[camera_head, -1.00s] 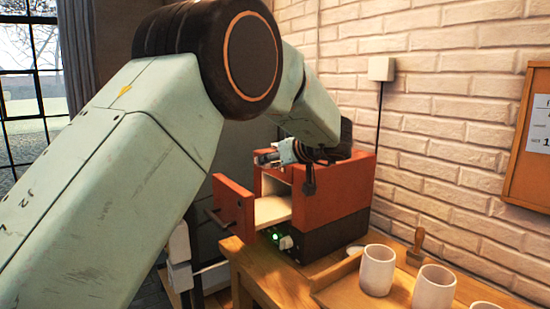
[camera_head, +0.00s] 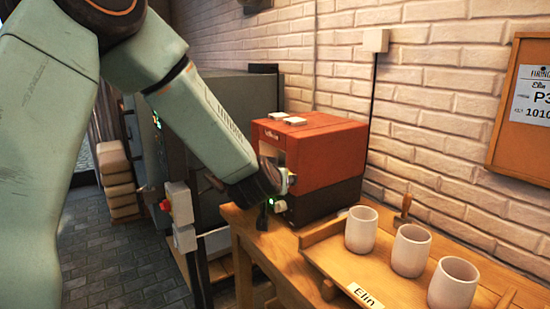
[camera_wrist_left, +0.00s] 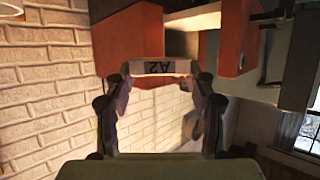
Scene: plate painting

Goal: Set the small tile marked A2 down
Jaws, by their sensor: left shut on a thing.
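The small tile marked A2 (camera_wrist_left: 160,67) is pale, with its lettering upside down in the left wrist view. My left gripper (camera_wrist_left: 160,70) is shut on it, one finger at each end. In the head view my left gripper (camera_head: 280,182) is at the front of the red kiln (camera_head: 328,150); I cannot clearly make out the tile there. The kiln also shows in the left wrist view (camera_wrist_left: 128,40), with a pale shelf (camera_wrist_left: 192,20) and an open red door (camera_wrist_left: 240,40). My arm and gripper hide much of the kiln's opening in the head view. My right gripper is not in view.
Two small pale tiles (camera_head: 294,121) lie on top of the kiln. A wooden tray (camera_head: 345,270) with three pale cups (camera_head: 411,250) and an "Elin" label stands to the right on the wooden table (camera_head: 250,235). A brick wall (camera_head: 430,150) is behind.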

